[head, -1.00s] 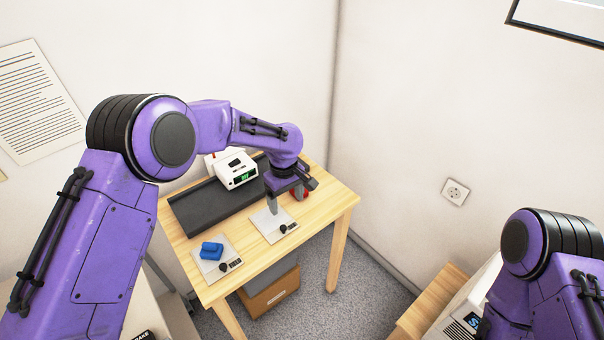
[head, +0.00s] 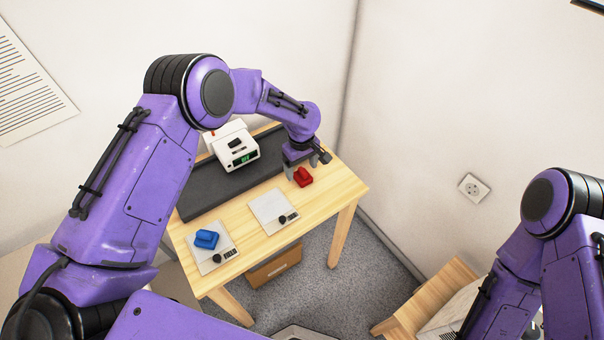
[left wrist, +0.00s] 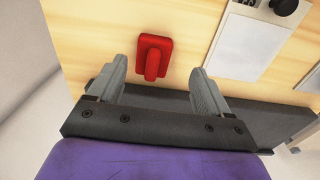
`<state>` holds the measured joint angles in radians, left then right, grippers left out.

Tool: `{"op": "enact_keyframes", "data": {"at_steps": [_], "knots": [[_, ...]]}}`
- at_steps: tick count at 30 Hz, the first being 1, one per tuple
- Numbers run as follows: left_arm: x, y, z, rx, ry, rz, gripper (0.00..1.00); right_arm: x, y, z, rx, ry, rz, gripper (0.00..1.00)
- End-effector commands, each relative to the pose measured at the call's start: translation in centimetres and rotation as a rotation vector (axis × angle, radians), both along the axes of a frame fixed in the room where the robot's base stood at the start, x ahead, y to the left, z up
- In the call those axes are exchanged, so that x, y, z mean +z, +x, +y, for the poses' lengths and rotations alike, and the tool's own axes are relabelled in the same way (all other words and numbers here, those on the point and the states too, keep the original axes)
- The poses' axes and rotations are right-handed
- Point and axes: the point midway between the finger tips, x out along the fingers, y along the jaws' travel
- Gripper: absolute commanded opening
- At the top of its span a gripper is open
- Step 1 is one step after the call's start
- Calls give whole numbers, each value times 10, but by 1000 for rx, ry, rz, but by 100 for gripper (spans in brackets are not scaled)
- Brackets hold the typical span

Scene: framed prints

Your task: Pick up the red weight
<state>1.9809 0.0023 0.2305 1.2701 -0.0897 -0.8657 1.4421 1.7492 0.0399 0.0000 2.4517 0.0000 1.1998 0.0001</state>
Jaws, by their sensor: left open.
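The red weight (head: 303,177) stands on the wooden table, right of the empty white plate. In the left wrist view the red weight (left wrist: 153,57) lies just beyond the gap between the fingertips, with bare wood around it. My left gripper (head: 304,169) is at the table's right part, close behind the weight. In the left wrist view the left gripper (left wrist: 160,64) is open, with nothing between its fingers. The fingertips look apart from the weight; their exact height above the table is hard to tell. My right arm shows at the lower right, but its gripper is out of view.
A blue weight (head: 206,239) sits on the left white plate (head: 220,256). The other plate (head: 270,205) is bare. A white device with a green display (head: 239,154) stands on a dark mat (head: 205,197). A brown box (head: 273,268) is under the table.

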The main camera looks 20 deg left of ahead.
Motion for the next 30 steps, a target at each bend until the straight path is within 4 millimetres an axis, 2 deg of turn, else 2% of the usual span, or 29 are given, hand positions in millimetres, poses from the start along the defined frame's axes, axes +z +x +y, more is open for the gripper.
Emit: {"op": "enact_keyframes", "data": {"at_steps": [1, 5, 11, 12, 19, 26, 30], "knots": [[-7, -1, 0, 1, -1, 6, 79, 9, 1, 0, 0, 0, -2, 43], [-26, 2, -1, 0, 0, 4, 79, 10, 1, 0, 0, 0, -4, 43], [-28, 3, -2, -2, -1, 2, 79, 9, 1, 0, 0, 0, -2, 43], [-28, 3, -2, -2, 0, 3, 75, 9, 1, 0, 0, 0, -2, 43], [-28, 2, -2, -3, 0, 3, 1, 9, 1, 0, 0, 0, -2, 43], [-28, 3, -2, -3, -1, 1, 1, 8, 1, 0, 0, 0, -2, 43], [-19, 4, -2, -3, 0, -1, 1, 6, 1, 0, 0, 0, -2, 43]]}}
